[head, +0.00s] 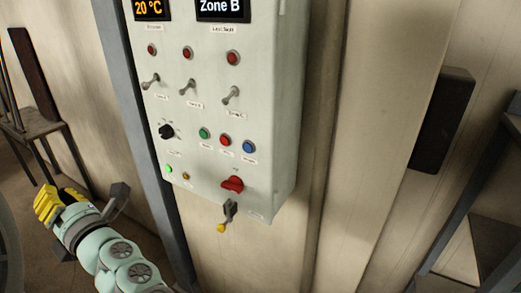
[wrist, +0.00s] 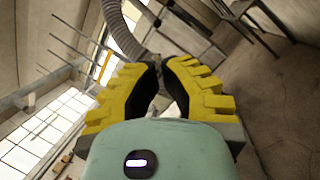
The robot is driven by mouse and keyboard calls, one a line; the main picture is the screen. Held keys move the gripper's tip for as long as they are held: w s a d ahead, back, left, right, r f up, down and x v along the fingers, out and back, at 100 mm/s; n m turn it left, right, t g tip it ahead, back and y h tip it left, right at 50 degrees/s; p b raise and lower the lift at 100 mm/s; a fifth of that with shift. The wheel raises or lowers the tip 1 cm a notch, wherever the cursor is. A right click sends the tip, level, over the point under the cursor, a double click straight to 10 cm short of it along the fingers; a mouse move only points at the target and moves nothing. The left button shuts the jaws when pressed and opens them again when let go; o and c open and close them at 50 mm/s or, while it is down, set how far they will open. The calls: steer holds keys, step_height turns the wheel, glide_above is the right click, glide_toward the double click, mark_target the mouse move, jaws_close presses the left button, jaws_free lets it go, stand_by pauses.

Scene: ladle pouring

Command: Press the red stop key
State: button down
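A grey-white control panel (head: 275,130) hangs on the wall in the middle of the head view. A row of three round keys sits on its lower front: green (head: 204,133), red (head: 225,140) and blue (head: 249,147). The labels below them are too small to read; the red middle one fits the stop key. My gripper (head: 47,203) is low at the left of the head view, well away from the panel. In the wrist view its yellow fingers (wrist: 160,78) nearly meet at the tips, with nothing between them. The panel is not in the wrist view.
A dark box (head: 443,120) is on the wall at right. The space before the panel looks clear.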

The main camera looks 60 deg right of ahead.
mark_target(225, 140)
steer(key=s+d+n+g+h+b, duration=0.1)
steer(key=s+d+n+g+h, duration=0.1)
steer(key=s+d+g+h, duration=0.2)
steer(key=s+d+n+g+h+b, duration=0.2)
steer(key=s+d+h, duration=0.6)
steer(key=d+h, duration=0.4)
steer(key=shift+d+r+n+g+h, duration=0.35)
steer(key=shift+d+g, duration=0.55)
steer(key=shift+d, duration=0.15)
steer(key=shift+w+d+b, duration=0.2)
steer(key=shift+d+b, duration=0.1)
steer(key=shift+d, duration=1.9)
steer(key=shift+w+d+b, duration=0.15)
steer(key=shift+d+b, duration=0.15)
steer(key=shift+d, duration=1.85)
steer(key=c, duration=1.7)
jaws_free()
steer(key=shift+d+f, duration=0.1)
steer(key=shift+d, duration=0.05)
jaws_close()
steer(key=shift+d, duration=0.25)
